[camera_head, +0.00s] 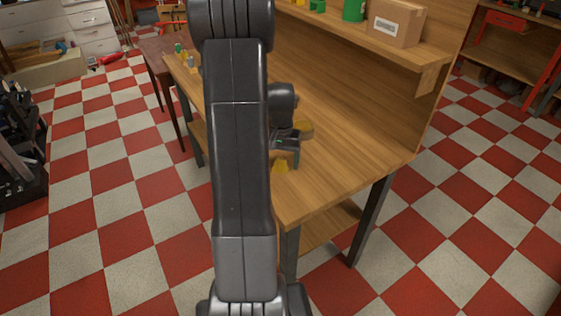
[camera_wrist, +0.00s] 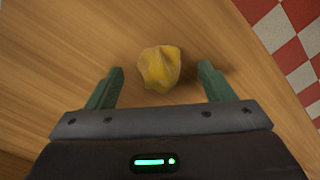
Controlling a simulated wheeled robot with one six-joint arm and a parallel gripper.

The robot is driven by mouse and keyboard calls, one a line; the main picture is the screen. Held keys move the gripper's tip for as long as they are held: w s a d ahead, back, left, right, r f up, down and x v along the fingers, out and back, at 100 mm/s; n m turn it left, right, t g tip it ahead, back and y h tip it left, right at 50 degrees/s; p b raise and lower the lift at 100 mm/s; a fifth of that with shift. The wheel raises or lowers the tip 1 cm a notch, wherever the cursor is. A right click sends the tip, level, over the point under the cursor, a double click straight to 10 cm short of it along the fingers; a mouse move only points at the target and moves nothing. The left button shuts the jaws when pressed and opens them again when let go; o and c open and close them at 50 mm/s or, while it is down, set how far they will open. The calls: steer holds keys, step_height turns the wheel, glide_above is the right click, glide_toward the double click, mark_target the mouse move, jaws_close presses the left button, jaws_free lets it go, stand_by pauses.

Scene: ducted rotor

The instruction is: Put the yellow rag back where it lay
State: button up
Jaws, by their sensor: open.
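The yellow rag (camera_wrist: 158,68) is a small crumpled lump on the wooden bench top. In the wrist view it lies between the tips of my open gripper (camera_wrist: 161,72), with bare wood showing on both sides of it. The green fingers do not appear to touch it. In the head view my gripper (camera_head: 286,156) is low over the near end of the bench (camera_head: 350,155).
A shelf above the bench carries a cardboard box (camera_head: 397,22) and a green container (camera_head: 354,10). Small items (camera_head: 183,54) stand at the far bench end. The bench's right half is clear.

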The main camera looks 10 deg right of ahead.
mark_target(281, 158)
step_height(281, 158, up, 11)
stand_by(0.3)
step_height(281, 158, down, 12)
steer(key=shift+s+f, duration=0.1)
steer(key=shift+r, duration=1.9)
steer(key=shift+f, duration=0.15)
